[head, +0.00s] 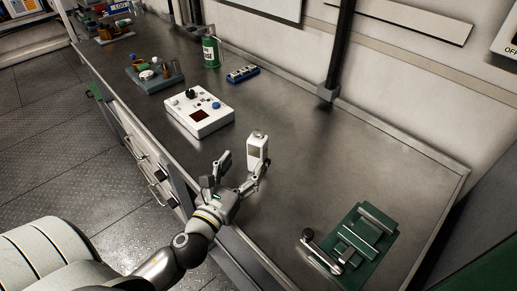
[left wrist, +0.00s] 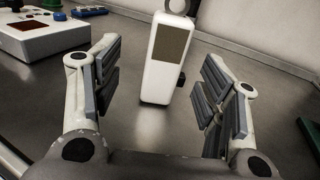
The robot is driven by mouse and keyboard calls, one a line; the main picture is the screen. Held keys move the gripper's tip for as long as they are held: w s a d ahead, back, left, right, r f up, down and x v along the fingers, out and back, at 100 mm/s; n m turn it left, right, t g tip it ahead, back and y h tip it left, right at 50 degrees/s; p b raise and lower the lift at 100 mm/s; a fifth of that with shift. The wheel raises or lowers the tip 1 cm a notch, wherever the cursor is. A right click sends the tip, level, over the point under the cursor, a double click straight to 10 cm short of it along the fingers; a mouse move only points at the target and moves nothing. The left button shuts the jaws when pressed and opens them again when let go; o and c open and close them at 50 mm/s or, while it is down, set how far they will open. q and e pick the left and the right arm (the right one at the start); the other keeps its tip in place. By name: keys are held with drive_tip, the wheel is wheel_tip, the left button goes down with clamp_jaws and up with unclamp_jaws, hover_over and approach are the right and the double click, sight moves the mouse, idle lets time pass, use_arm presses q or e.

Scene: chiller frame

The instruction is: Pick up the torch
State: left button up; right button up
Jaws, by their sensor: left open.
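A white, upright, box-shaped device with a dark panel, which looks like the torch (head: 257,147), stands on the grey metal worktop. In the left wrist view the torch (left wrist: 170,62) stands ahead, between the finger lines, with a ring at its top that the frame edge cuts off. My left gripper (head: 243,168) is open and empty, just in front of the torch. In the left wrist view its two padded fingers (left wrist: 157,75) are spread wide, with a visible gap on each side of the torch. My right gripper is not in view.
A white control box (head: 199,112) with knobs stands left of the torch. Behind it are a blue block (head: 243,74), a green canister (head: 211,51) and a grey tray (head: 155,82). A green fixture (head: 361,247) lies at the front right. The worktop right of the torch is clear.

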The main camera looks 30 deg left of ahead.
sight(254, 153)
use_arm(q)
drive_tip(key=shift+w, duration=1.1)
drive_tip(key=shift+w+p, duration=0.3)
drive_tip(key=shift+w, duration=0.2)
drive_tip(key=w, duration=0.1)
drive_tip(key=w+p, duration=0.1)
drive_tip(key=w, duration=0.2)
drive_tip(key=shift+d+r, duration=0.2)
drive_tip(key=shift+r, duration=0.05)
drive_tip(key=shift+w+f+p, duration=0.15)
drive_tip(key=shift+w+p, duration=0.15)
drive_tip(key=shift+w, duration=0.15)
drive_tip(key=shift+s, duration=0.1)
drive_tip(key=shift+c, duration=0.9)
drive_tip(key=c, duration=1.2)
drive_tip(key=shift+o, duration=0.2)
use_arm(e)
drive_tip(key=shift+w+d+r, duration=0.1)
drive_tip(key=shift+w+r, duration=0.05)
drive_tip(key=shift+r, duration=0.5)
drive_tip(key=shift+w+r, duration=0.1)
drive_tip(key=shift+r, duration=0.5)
use_arm(q)
drive_tip(key=shift+r, duration=0.2)
